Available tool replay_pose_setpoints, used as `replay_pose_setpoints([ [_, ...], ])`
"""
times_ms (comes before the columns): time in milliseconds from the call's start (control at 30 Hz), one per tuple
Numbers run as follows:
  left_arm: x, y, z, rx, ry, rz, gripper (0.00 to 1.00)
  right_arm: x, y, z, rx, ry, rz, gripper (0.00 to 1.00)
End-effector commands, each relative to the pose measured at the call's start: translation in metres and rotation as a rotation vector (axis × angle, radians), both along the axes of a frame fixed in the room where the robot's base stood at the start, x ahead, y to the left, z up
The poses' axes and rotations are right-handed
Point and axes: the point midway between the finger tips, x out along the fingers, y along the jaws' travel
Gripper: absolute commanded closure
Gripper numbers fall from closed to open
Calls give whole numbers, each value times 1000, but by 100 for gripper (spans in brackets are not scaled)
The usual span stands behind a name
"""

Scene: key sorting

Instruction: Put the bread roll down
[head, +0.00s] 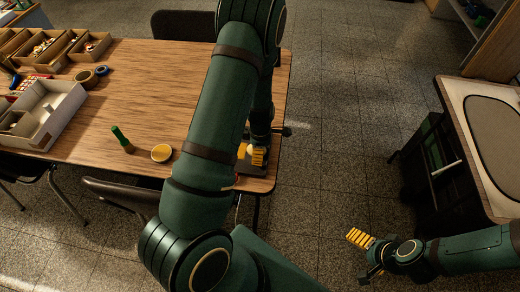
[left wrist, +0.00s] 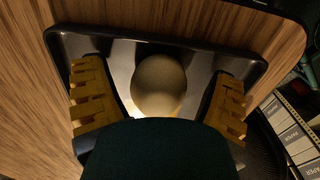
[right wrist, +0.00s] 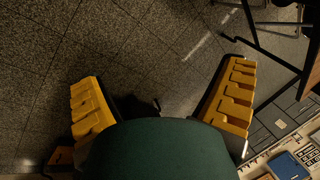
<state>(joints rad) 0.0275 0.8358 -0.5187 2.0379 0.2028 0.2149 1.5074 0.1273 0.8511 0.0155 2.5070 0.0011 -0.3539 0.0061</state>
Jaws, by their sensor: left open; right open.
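The bread roll (left wrist: 158,85), round and pale tan, sits on a shallow metallic tray with a dark rim (left wrist: 190,46) in the left wrist view. My left gripper (left wrist: 159,104) is open, with one yellow finger on each side of the roll and visible gaps between. In the head view my left gripper (head: 257,155) is low over the right end of the wooden table, largely hidden by my left arm, and only a small part of the roll (head: 248,149) shows. My right gripper (right wrist: 163,100) is open and empty above the floor; it also shows in the head view (head: 366,252).
The wooden table (head: 150,85) holds a green-topped object (head: 121,138), a round yellow-topped item (head: 161,153), tape rolls (head: 86,78), a white divided box (head: 75,98) and wooden bins (head: 92,46) at left. A dark cabinet or counter (head: 470,130) stands at right, with open floor between.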

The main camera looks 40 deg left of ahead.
Motion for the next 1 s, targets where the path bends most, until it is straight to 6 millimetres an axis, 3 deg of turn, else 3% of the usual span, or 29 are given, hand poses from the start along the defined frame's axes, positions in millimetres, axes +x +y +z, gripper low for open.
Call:
replay_pose_setpoints([
  [600,1,-1,109,0,-2,-2,15,10,-2,31,-5,-22,-17,6],
  [833,1,-1,121,0,1,-1,15,11,-2,34,-6,-25,-20,6],
  [1000,-2,-9,114,-5,0,-71,15,11,-2,33,-6,-25,-20,6],
])
